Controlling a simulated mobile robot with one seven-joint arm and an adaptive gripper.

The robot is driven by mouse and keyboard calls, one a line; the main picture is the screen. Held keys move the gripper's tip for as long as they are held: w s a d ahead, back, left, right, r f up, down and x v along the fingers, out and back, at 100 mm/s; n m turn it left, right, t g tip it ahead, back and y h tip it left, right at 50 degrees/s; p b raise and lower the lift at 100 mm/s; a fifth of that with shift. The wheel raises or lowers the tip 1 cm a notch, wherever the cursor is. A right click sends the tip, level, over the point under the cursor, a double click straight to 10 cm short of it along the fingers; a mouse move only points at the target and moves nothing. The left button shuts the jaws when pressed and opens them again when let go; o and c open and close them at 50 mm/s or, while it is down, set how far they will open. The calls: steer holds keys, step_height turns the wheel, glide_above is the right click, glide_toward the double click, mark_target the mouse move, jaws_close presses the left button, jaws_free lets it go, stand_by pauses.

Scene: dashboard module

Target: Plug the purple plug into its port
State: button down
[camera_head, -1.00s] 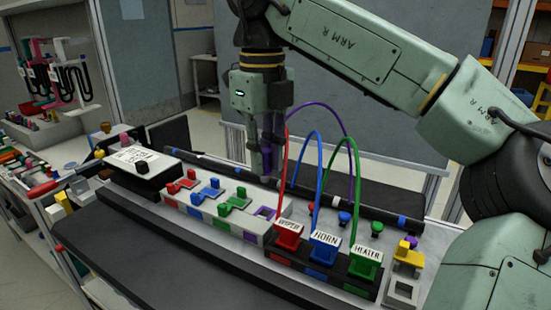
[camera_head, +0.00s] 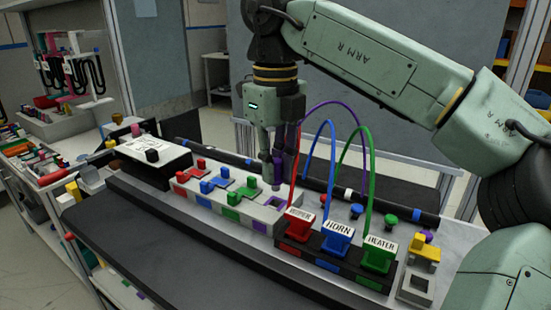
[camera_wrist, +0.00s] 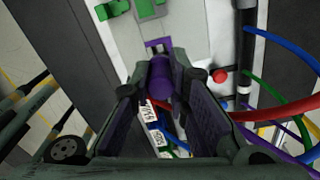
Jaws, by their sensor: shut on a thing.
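My gripper (camera_head: 279,180) is shut on the purple plug (camera_head: 280,167), which points down with a purple cable looping off to the right. In the wrist view the plug (camera_wrist: 161,77) sits between my two fingers (camera_wrist: 162,100). The purple port (camera_head: 278,202) is the square purple-rimmed opening at the right end of the white port row. The plug's lower end is just above this port, and I cannot tell whether they touch. The port (camera_wrist: 158,45) shows partly in the wrist view, just beyond the plug and partly hidden by it.
Red (camera_head: 190,170), blue (camera_head: 215,181) and green (camera_head: 240,192) fittings stand along the row left of the port. Close on the right are labelled red (camera_head: 300,222), blue HORN (camera_head: 337,237) and green HEATER (camera_head: 379,253) plugs with arching cables. A dark bar runs behind.

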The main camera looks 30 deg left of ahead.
mark_target(276, 190)
steer(key=shift+f+b, duration=0.3)
steer(key=shift+f, duration=0.55)
steer(key=shift+p, duration=0.85)
stand_by(1.0)
steer(key=shift+f+b, duration=0.6)
steer(key=shift+f, duration=0.7)
steer(key=shift+r, duration=0.1)
steer(key=shift+r+p, duration=0.95)
steer(key=shift+p, duration=0.55)
stand_by(1.2)
steer(key=shift+f+b, duration=0.7)
steer(key=shift+f, duration=0.35)
